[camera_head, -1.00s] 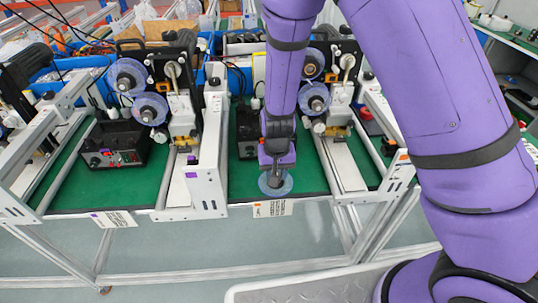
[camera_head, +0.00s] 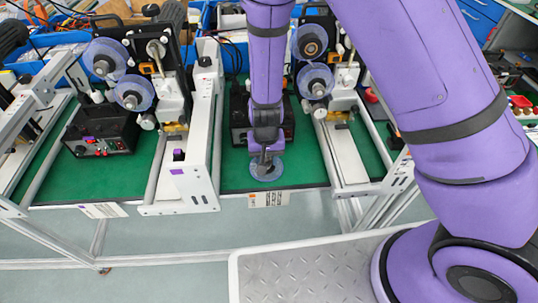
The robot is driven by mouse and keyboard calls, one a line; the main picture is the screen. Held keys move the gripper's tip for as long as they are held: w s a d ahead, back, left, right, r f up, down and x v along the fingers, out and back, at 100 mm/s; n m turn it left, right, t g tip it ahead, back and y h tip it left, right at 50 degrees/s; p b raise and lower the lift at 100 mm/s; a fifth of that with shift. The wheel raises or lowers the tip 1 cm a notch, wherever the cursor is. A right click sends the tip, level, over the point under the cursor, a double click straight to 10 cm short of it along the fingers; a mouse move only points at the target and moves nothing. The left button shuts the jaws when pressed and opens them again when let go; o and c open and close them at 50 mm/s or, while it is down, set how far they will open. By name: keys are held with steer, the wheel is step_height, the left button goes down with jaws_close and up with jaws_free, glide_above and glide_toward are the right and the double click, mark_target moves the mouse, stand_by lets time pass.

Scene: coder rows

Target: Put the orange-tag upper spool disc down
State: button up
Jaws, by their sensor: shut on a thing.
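My gripper (camera_head: 265,157) points down at the front of the green work surface (camera_head: 305,172) in the right bay. It is shut on a pale blue, translucent disc (camera_head: 268,176). The disc looks roughly flat, near the front edge; I cannot tell whether it touches the surface. The label with an orange tag (camera_head: 268,199) is on the front edge just below it. The coder machine at right has an upper spool (camera_head: 309,41) with a brownish hub and a lower spool (camera_head: 315,80). My arm partly hides the machine's left side and the black box (camera_head: 239,118) behind the gripper.
A white-grey frame post (camera_head: 200,150) stands left of the gripper, and a rail with a white plate (camera_head: 347,155) stands right. The left bay has another coder with spools (camera_head: 133,93) and a black control box (camera_head: 100,138). Green surface is bare either side of the disc.

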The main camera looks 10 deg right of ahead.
steer(key=o, duration=1.1)
steer(key=shift+f, duration=0.1)
step_height(320, 180, up, 11)
step_height(320, 180, up, 13)
steer(key=y, duration=0.2)
glide_above(266, 159)
steer(key=d, duration=0.7)
steer(key=s+d+r+t+h, duration=0.2)
steer(key=s+d+r+t, duration=0.3)
steer(key=s+d+r, duration=1.2)
step_height(266, 159, up, 2)
steer(key=shift+s+d, duration=0.35)
steer(key=shift+s, duration=0.45)
